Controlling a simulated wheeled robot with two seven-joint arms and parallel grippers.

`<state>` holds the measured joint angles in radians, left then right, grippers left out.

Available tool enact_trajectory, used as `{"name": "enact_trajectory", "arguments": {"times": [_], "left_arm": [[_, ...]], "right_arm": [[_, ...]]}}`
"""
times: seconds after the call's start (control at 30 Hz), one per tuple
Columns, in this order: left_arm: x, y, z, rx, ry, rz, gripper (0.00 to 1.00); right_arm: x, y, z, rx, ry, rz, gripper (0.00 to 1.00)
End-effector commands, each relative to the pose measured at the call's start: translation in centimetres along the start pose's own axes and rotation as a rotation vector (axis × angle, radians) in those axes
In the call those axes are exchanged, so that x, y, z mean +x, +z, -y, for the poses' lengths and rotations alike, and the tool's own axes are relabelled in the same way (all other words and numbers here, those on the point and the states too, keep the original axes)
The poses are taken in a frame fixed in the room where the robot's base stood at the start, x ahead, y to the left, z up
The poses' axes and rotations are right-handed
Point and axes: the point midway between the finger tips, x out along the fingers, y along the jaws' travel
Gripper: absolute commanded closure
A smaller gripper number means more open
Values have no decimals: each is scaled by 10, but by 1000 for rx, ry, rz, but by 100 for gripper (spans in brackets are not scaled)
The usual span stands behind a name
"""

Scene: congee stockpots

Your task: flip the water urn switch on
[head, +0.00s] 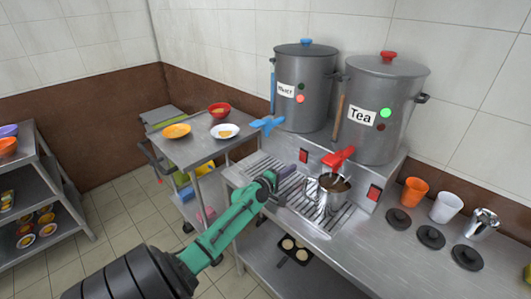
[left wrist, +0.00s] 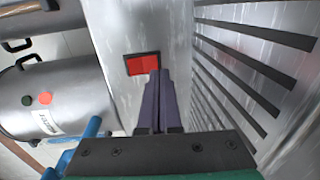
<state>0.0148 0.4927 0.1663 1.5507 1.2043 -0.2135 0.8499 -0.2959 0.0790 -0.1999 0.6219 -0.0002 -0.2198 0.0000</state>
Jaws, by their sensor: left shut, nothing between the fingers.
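The grey water urn (head: 314,98) with a blue lid stands on the raised shelf. Its lower indicator is bright red and its upper one is dull. Its red switch (head: 304,157) sits on the panel below; it also shows in the left wrist view (left wrist: 142,64). My left gripper (head: 288,172) is shut and empty, with its purple fingers just in front of the switch. In the left wrist view the fingertips (left wrist: 157,75) overlap the switch's lower right edge; I cannot tell whether they touch. My right gripper is not in view.
The tea urn (head: 398,86) with a bright green light stands to the right, its own red switch (head: 373,193) below. A metal pitcher (head: 322,201) stands on the drain grate under the red tap (head: 339,157). The blue tap (head: 267,124) juts out left. Cups (head: 446,207) stand right.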

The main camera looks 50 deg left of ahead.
Motion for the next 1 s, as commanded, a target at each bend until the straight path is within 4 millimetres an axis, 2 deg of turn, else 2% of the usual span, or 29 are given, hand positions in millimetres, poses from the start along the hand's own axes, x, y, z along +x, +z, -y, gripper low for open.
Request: {"name": "enact_trajectory", "arguments": {"times": [0.1, 0.23, 0.4, 0.5, 0.8, 1.0], "left_arm": [[-24, 0, 8, 1, -3, 0, 100], [-51, 0, 15, 1, -4, 1, 100], [-83, 0, 22, 1, -3, 0, 100], [-94, 0, 23, 0, -2, -1, 100], [-98, -1, 20, 0, 0, -1, 100], [-98, -1, 21, 0, 0, -1, 100]], "right_arm": [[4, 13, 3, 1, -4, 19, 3], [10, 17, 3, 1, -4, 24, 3], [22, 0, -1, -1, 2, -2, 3], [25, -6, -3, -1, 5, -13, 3], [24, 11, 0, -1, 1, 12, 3], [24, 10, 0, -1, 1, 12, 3]]}}
